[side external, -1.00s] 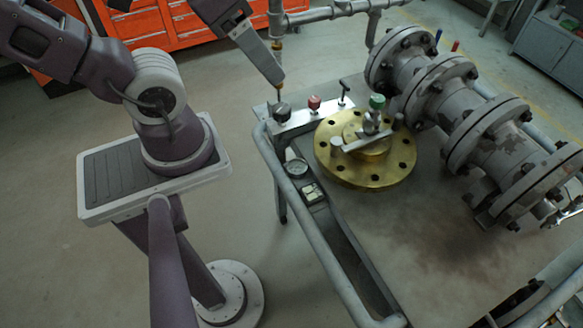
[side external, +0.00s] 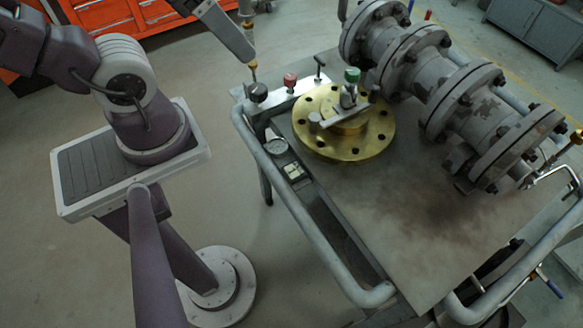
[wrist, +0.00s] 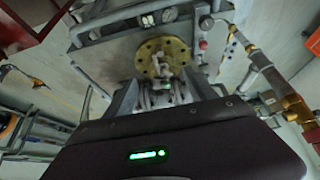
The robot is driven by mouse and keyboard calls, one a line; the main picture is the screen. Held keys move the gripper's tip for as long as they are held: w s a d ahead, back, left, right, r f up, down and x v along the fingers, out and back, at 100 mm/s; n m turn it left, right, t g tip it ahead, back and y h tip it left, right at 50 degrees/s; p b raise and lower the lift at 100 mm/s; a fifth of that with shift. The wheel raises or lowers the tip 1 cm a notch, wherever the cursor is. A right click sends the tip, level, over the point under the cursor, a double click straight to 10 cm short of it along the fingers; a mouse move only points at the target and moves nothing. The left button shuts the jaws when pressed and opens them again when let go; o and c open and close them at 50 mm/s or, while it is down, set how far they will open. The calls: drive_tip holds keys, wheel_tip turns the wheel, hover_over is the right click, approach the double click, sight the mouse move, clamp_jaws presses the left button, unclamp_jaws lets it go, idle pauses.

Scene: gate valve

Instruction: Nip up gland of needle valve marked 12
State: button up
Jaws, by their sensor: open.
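Several small valves stand on the cart, and no mark 12 is legible. In the side view a black knob (side external: 257,92), a red knob (side external: 290,80) and a black T-handle (side external: 320,64) stand along a pale manifold block. A green-capped valve (side external: 350,88) stands at a drilled brass flange (side external: 372,137). The wrist view shows the brass flange (wrist: 150,48) and the red knob (wrist: 203,44). My gripper (wrist: 165,92) is open, its dark fingers spread at either side of grey pipework below the flange. I cannot make out its fingers in the side view.
A large flanged grey valve (side external: 440,80) fills the cart's far side. A pressure gauge (side external: 276,146) sits near the tubular rail (side external: 300,220). The bare cart top (side external: 400,220) is open in front. Brass-fitted piping (wrist: 285,95) runs at right in the wrist view.

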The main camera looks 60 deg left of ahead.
drive_tip(key=shift+c, duration=1.4)
drive_tip(key=w, duration=0.1)
drive_tip(key=w+n+g+h, duration=0.1)
drive_tip(key=w+d, duration=0.1)
drive_tip(key=shift+w+r+n, duration=0.15)
drive_tip(key=shift+r+n, duration=0.2)
drive_tip(key=shift+n, duration=0.05)
drive_tip(key=c, duration=0.5)
drive_tip(key=n+g, duration=0.5)
drive_tip(key=n, duration=0.5)
hover_over(354, 95)
drive_tip(key=shift+y, duration=0.4)
wheel_tip(354, 95, down, 11)
drive_tip(key=shift+r, duration=0.1)
drive_tip(key=shift+c, duration=0.2)
wheel_tip(354, 95, down, 7)
drive_tip(key=shift+r, duration=0.15)
drive_tip(key=shift+f, duration=0.4)
